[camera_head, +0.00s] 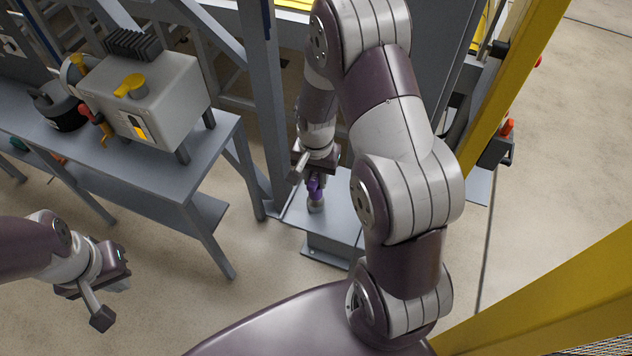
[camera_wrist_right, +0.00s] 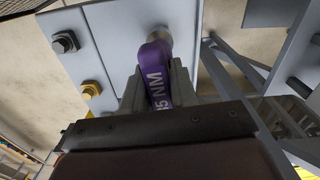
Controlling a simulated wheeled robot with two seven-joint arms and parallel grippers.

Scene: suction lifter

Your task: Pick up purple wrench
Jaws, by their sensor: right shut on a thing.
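The purple wrench (camera_head: 315,186) shows below my right gripper (camera_head: 313,172) in the head view, over a grey steel base plate (camera_head: 340,217). In the right wrist view the purple wrench (camera_wrist_right: 156,72) carries white lettering ending in "5 NM" and has a metal end at the top. My right gripper (camera_wrist_right: 158,92) is shut on it, with a finger on each side. Part of the wrench is hidden by the gripper. My left gripper (camera_head: 103,300) is at the lower left of the head view, apart from everything; its jaw gap is not clear.
A grey bench (camera_head: 165,160) on the left bears a grey machine box (camera_head: 150,95) with a yellow knob. A steel column (camera_head: 265,110) rises beside the base plate. Bolts (camera_wrist_right: 66,41) show on a grey plate. A yellow beam (camera_head: 510,95) stands at the right. Open floor lies below the bench.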

